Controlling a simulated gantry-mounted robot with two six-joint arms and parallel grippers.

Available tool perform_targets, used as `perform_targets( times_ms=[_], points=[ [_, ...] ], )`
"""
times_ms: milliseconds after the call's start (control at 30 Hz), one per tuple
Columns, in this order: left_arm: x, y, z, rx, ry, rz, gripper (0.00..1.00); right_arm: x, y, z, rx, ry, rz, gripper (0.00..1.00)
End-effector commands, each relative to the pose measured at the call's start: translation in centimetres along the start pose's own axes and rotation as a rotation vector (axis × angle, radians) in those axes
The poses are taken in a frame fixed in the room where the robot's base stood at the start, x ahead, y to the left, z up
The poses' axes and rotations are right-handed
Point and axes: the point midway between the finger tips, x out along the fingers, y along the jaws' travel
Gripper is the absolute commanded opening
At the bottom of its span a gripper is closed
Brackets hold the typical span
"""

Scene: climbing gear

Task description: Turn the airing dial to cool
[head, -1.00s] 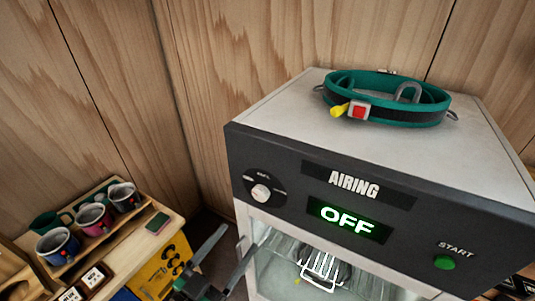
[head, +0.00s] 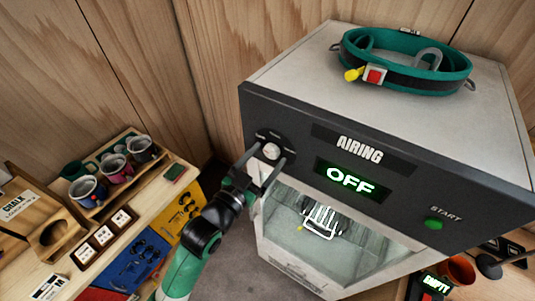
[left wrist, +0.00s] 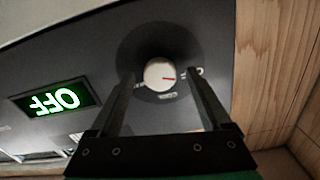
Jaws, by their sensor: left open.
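The airing dial (head: 271,151) is a small white knob on a dark round plate, on the dark front panel of the drying cabinet (head: 310,122). Contact with the knob cannot be told. The display (head: 350,179) reads OFF. My right gripper is not in view.
A green START button (head: 433,223) is on the panel's right. A teal harness belt (head: 408,60) lies on the cabinet top. Below the panel is a glass front with a white rack (head: 321,219) behind it. Mugs (head: 115,168) stand on a bench at left.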

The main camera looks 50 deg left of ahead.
Motion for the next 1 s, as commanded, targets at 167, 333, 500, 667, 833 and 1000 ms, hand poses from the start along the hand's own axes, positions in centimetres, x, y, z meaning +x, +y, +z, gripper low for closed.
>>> perform_targets(
  times_ms=[167, 333, 500, 667, 833, 1000],
  points=[
    [0.93, -0.01, 0.01, 0.000, -0.001, 0.000, 0.82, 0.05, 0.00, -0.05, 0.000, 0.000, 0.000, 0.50],
    [0.91, -0.01, 0.02, 0.000, -0.001, 0.000, 0.82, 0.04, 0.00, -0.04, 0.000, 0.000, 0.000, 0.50],
    [0.89, 0.00, 0.01, 0.000, 0.000, 0.000, 0.53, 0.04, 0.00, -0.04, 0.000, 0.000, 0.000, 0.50],
    [0.88, 0.00, 0.01, 0.000, 0.000, 0.000, 0.24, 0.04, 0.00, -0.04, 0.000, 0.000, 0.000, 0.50],
    [0.88, 0.00, 0.00, 0.000, 0.000, 0.000, 0.00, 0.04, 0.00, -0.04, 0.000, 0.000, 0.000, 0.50],
    [0.88, 0.00, -0.03, 0.007, 0.000, 0.000, 0.00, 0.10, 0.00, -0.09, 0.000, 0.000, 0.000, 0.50]
  ],
)
